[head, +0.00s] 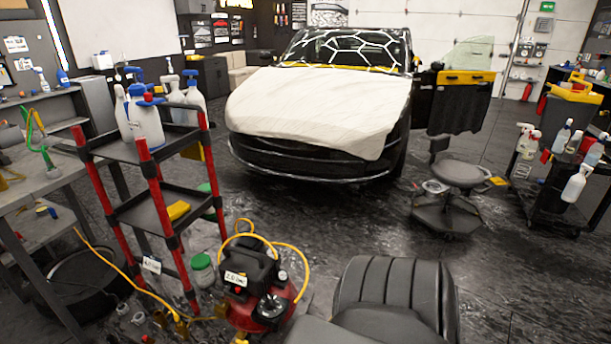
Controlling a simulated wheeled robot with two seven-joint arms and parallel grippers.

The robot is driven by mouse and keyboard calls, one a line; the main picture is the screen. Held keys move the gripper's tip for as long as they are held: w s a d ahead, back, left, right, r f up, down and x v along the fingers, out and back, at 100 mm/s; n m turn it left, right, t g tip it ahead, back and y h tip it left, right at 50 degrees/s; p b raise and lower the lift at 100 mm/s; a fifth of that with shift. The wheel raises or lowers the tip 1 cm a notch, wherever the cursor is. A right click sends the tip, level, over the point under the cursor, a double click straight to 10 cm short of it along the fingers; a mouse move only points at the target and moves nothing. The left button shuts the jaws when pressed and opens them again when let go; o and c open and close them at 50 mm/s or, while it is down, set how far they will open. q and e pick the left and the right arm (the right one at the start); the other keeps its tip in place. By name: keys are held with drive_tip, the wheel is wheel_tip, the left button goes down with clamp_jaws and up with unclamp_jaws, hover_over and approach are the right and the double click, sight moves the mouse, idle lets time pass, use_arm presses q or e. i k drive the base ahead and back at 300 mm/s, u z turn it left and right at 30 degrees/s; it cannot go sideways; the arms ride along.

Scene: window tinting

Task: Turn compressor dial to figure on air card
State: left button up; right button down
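The compressor (262,292) stands on the floor at bottom centre-left, with a red tank, a black top and a yellow hose. A white card (236,278) with dark figures is on its black housing; the print looks like 2.0 but is too small to be sure. A round black knob or dial (271,307) shows on its front; its setting cannot be read. Another small white card (151,265) hangs on the cart's lower part, its writing unreadable. I cannot tell which is the air card. Neither of my grippers is in view.
A red-posted cart (162,207) with spray bottles stands left of the compressor. A black padded seat (395,288) is close on its right. A car under a white cover (315,105), a stool (460,174) and a bottle cart (545,190) stand beyond. Open floor lies between.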

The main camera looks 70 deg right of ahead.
sight(270, 304)
drive_tip(key=k, duration=0.7)
drive_tip(key=z, duration=2.35)
drive_tip(key=i, duration=0.5)
